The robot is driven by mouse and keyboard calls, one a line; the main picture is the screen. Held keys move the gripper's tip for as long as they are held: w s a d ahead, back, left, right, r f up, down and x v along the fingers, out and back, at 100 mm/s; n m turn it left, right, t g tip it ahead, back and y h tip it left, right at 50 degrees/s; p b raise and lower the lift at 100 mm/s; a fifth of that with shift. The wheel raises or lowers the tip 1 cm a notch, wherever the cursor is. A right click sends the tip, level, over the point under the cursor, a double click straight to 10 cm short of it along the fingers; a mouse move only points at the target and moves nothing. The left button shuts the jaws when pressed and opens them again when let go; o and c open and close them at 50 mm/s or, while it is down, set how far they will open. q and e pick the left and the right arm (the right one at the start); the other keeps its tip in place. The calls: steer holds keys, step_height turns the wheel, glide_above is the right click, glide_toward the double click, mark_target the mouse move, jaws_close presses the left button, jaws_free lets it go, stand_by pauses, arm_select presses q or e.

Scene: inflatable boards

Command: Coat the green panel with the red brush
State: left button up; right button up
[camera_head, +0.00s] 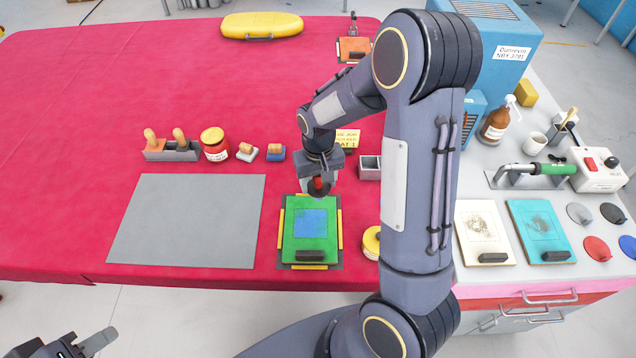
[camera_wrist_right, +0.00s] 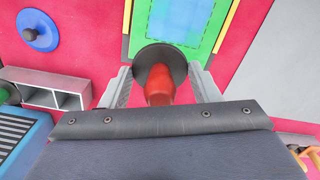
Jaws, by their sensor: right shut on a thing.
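The green panel (camera_head: 291,246) lies on a dark mat with yellow strips, on the red table. A mottled blue square covers its middle, and a dark block sits at its near edge. The panel also shows at the top of the wrist view (camera_wrist_right: 143,22). My right gripper (camera_head: 319,187) is shut on the red brush (camera_wrist_right: 158,88), whose round dark head hangs by the panel's far edge. I cannot tell whether the head touches the panel. My left gripper (camera_head: 78,346) is at the bottom left corner, partly cut off, far from the panel.
A grey sheet (camera_head: 187,220) lies left of the panel. A yellow-lidded round tin (camera_head: 372,242) sits at right, beside my arm. White and teal panels lie on the right bench.

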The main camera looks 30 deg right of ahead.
steer(key=shift+r+p, duration=0.9)
steer(key=shift+r, duration=0.75)
